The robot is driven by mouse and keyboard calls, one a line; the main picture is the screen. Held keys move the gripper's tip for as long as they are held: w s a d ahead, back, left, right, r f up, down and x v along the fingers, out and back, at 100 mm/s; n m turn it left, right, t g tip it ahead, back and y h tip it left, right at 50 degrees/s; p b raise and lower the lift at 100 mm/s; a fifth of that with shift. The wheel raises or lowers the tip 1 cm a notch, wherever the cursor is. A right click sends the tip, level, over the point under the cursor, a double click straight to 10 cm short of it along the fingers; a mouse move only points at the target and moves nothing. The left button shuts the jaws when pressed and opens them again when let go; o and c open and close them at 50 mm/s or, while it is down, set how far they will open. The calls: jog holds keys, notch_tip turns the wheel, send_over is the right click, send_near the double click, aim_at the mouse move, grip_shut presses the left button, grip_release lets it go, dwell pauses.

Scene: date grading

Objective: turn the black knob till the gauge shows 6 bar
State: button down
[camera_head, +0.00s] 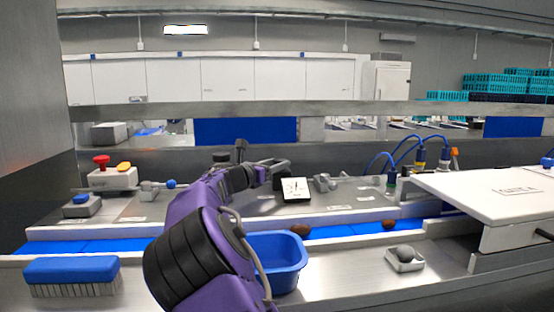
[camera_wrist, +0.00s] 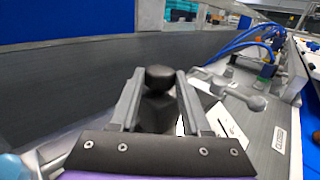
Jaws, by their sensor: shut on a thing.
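The black knob (camera_wrist: 158,76) stands between the two grey fingers of my gripper (camera_wrist: 160,85) in the wrist view, and the fingers are shut on it from both sides. In the head view my gripper (camera_head: 276,167) reaches in just behind the gauge (camera_head: 296,190), a square white dial with dark marks. There the arm and gripper largely hide the knob. The gauge shows edge-on in the wrist view (camera_wrist: 229,127), to the lower right of the knob. Its needle is too small to read surely.
A blue tub (camera_head: 277,262) stands in front of the blue conveyor belt (camera_head: 345,231), which carries brown dates. Metal fittings (camera_head: 325,183) and blue hoses (camera_head: 408,142) lie right of the gauge. A red-button box (camera_head: 112,177) is at left, a blue brush (camera_head: 72,270) at front left.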

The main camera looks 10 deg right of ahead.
jog(key=shift+r, duration=0.2)
jog(key=shift+c, duration=1.8)
grip_release()
jog(key=shift+f, duration=0.15)
jog(key=b+v, duration=0.1)
jog(key=v, duration=1.6)
jog(key=shift+a, duration=0.3)
